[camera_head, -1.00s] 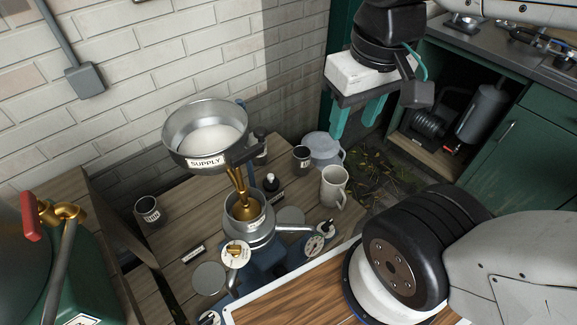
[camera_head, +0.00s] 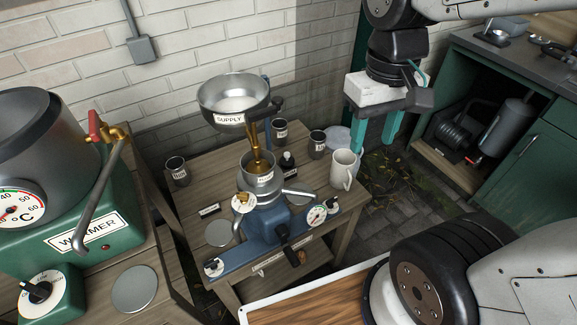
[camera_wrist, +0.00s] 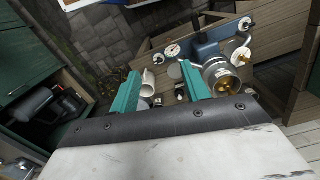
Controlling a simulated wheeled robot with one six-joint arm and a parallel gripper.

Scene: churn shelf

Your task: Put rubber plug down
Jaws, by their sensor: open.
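My gripper (camera_head: 375,142) hangs at the upper right of the head view, its two teal fingers apart and pointing down. It is above and to the right of the wooden table (camera_head: 190,200). In the wrist view the gripper (camera_wrist: 160,75) shows no object held between its fingers. A small black stopper-like piece (camera_head: 287,161) stands on the table behind the metal churn bowl (camera_head: 257,180); it may be the rubber plug, but it is too small to be sure.
A supply pan (camera_head: 233,98) stands above the bowl. Dark cups (camera_head: 177,172) and a white mug (camera_head: 343,170) stand around it. A green warmer (camera_head: 95,215) with a brass tap is at left. Round grey discs (camera_head: 135,289) lie flat. Stone floor lies right of the table.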

